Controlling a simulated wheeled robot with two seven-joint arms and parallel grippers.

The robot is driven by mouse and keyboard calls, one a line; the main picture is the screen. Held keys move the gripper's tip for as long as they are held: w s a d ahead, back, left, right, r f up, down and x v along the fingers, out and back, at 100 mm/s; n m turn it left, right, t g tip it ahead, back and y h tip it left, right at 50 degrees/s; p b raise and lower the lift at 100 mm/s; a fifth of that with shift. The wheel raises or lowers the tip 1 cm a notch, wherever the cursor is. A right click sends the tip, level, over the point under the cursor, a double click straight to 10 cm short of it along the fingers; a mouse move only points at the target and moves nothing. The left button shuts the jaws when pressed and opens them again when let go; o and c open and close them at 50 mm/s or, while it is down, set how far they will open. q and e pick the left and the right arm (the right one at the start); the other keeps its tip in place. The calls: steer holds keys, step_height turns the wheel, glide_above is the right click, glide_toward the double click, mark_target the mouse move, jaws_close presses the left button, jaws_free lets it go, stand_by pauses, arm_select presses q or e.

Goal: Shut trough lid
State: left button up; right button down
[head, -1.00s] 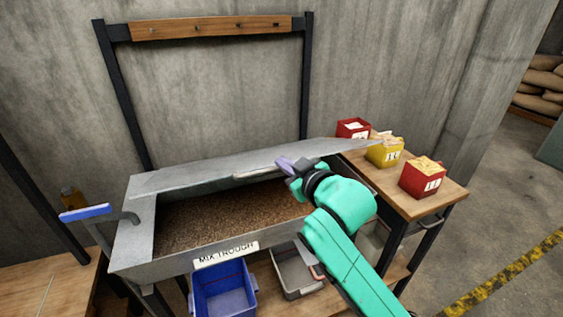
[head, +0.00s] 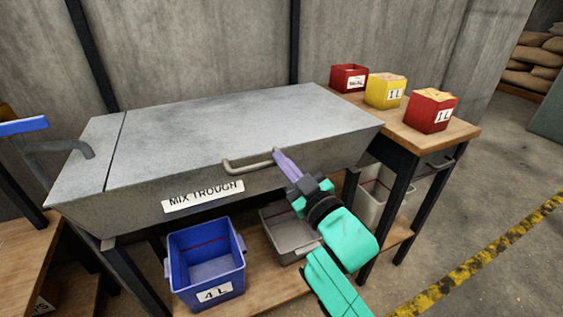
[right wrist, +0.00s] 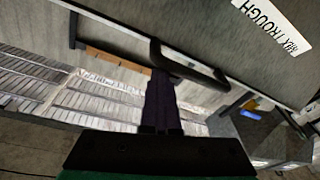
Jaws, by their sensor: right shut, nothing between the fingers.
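The mix trough (head: 150,213) stands in the middle of the head view, with its flat grey lid (head: 215,125) lying down over its top. The grain inside is hidden. The lid's bar handle (head: 250,164) is at the front edge. My right gripper (head: 280,157) is shut and empty, its purple fingers at the right end of the handle. In the right wrist view the fingers (right wrist: 160,90) reach up to the handle (right wrist: 190,65); I cannot tell whether they touch it. My left gripper is not in view.
A blue 4 L bin (head: 206,265) and a grey bin (head: 288,236) stand on the shelf below. Red and yellow boxes (head: 386,91) stand on the side table (head: 455,133) at the right. A blue-handled crank (head: 24,126) is at the left.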

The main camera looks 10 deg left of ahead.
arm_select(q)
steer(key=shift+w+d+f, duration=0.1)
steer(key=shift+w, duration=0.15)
arm_select(e)
step_height(320, 180, down, 3)
steer(key=shift+a+r, duration=0.1)
steer(key=shift+r, duration=0.1)
steer(key=shift+f, duration=0.1)
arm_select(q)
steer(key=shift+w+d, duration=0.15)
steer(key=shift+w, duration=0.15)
arm_select(e)
steer(key=r+v, duration=0.2)
steer(key=v, duration=1.2)
steer(key=shift+s+d+r, duration=0.15)
steer(key=shift+d+r, duration=0.1)
steer(key=shift+d, duration=0.15)
